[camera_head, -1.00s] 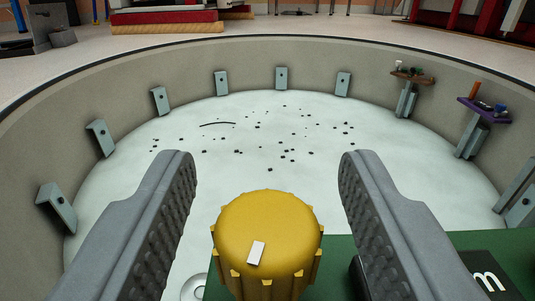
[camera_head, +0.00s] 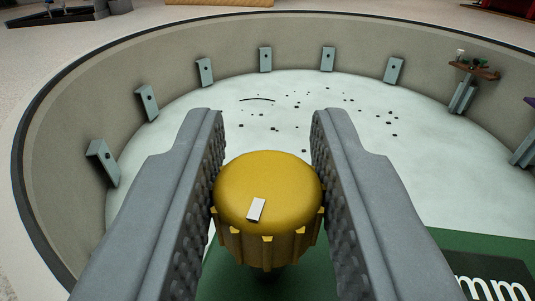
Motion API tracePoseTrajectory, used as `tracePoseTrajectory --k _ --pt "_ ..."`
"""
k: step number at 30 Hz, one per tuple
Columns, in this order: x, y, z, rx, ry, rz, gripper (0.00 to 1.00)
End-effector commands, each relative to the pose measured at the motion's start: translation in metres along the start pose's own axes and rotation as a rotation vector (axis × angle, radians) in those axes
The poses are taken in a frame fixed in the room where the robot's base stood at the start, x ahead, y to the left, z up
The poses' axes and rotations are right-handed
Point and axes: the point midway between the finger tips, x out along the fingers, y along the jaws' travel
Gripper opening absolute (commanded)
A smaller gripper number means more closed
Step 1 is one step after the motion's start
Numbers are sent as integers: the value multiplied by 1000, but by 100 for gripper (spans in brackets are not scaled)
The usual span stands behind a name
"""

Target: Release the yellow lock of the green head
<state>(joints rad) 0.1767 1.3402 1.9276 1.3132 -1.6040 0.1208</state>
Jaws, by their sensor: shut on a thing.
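The yellow lock (camera_head: 267,190) is a ribbed round knob with a small white mark on its top. It sits upright above the green head (camera_head: 462,244), whose top shows below and to the right, with a black patch and white lettering. My gripper (camera_head: 267,150) has one grey textured finger on each side of the knob and is shut on it. The knob's far side and the part under it are mostly hidden.
A round pit with a grey wall (camera_head: 175,118) and a pale floor (camera_head: 330,120) lies beyond. Grey brackets (camera_head: 265,59) line the wall, and dark bits are scattered on the floor. A brown shelf (camera_head: 473,69) with small items is at the right.

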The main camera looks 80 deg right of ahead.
Motion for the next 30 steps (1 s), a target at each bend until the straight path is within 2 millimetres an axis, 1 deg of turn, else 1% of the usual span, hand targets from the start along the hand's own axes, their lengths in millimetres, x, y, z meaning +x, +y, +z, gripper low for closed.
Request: tracePoseTrajectory --k 6,15,16,18,19,26,30 --pt "0 0 0 1 -1 -68 5" --pt "0 0 0 1 -1 -72 5" --pt "0 0 0 1 -1 -72 34" --pt "0 0 0 1 -1 -72 48" --pt "0 0 0 1 -1 -72 49" --pt "0 0 0 1 -1 -71 49" --pt "-6 0 0 1 -1 -72 49"
